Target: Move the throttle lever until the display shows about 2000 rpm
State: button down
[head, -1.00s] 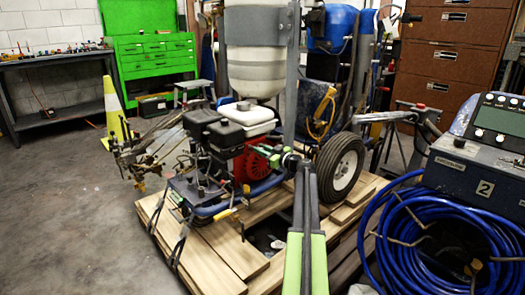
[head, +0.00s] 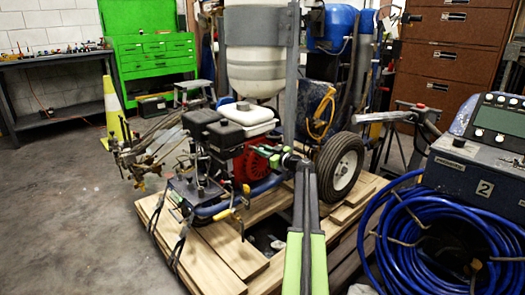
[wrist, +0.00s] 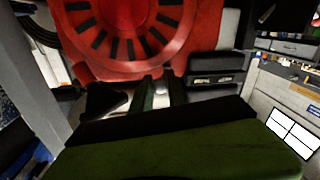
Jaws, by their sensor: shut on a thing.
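The striper's engine (head: 240,150) has a red fan housing and sits on the pallet. Its red slotted cover (wrist: 130,25) fills the top of the wrist view. My gripper (head: 266,151) reaches to the right side of this engine. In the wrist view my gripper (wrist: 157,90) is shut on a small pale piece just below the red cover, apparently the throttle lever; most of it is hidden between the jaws. A grey display (head: 498,121) is on the console at the right in the head view, too small to read.
The wooden pallet (head: 215,245) lies under the striper. A black wheel (head: 340,165) and an upright grey post stand close to my arm. A blue hose coil (head: 420,245) hangs at the right. Open concrete floor (head: 70,220) lies to the left.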

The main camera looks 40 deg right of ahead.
jog(key=shift+d, duration=0.1)
jog(key=shift+d+n+y, duration=0.1)
jog(key=shift+n+y, duration=0.2)
jog(key=shift+y, duration=0.1)
jog(key=c, duration=1.3)
grip_release()
jog(key=shift+s, duration=0.1)
jog(key=s+d, duration=0.1)
jog(key=s, duration=1.6)
